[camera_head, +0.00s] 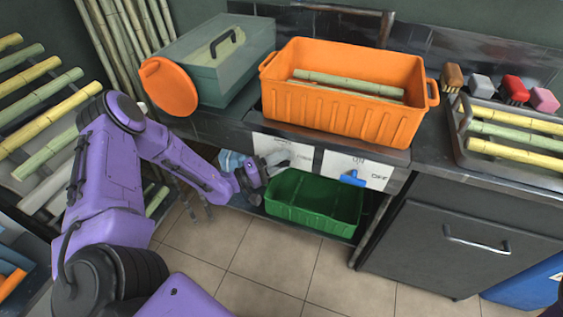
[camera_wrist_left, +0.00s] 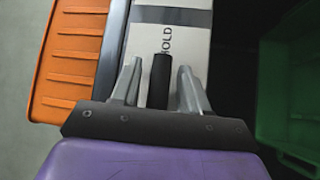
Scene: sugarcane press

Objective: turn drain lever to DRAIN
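The drain lever (camera_wrist_left: 160,82) is a dark upright bar in the left wrist view, in front of a white label plate (camera_wrist_left: 172,40) that reads HOLD. My left gripper (camera_wrist_left: 159,92) has one grey finger on each side of the lever, with a gap showing on both sides, so it is open around it. In the head view my left gripper (camera_head: 272,163) is at the left white plate (camera_head: 300,150) on the counter front, and it hides the lever there. The DRAIN mark cannot be read. My right gripper is not in view.
An orange crate (camera_head: 330,112) holding cane stands on the counter above the plates. A green bin (camera_head: 312,203) sits below. A blue lever (camera_head: 352,178) is on the ON/OFF plate to the right. A grey-green box (camera_head: 222,60) with an orange disc (camera_head: 168,86) stands at left.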

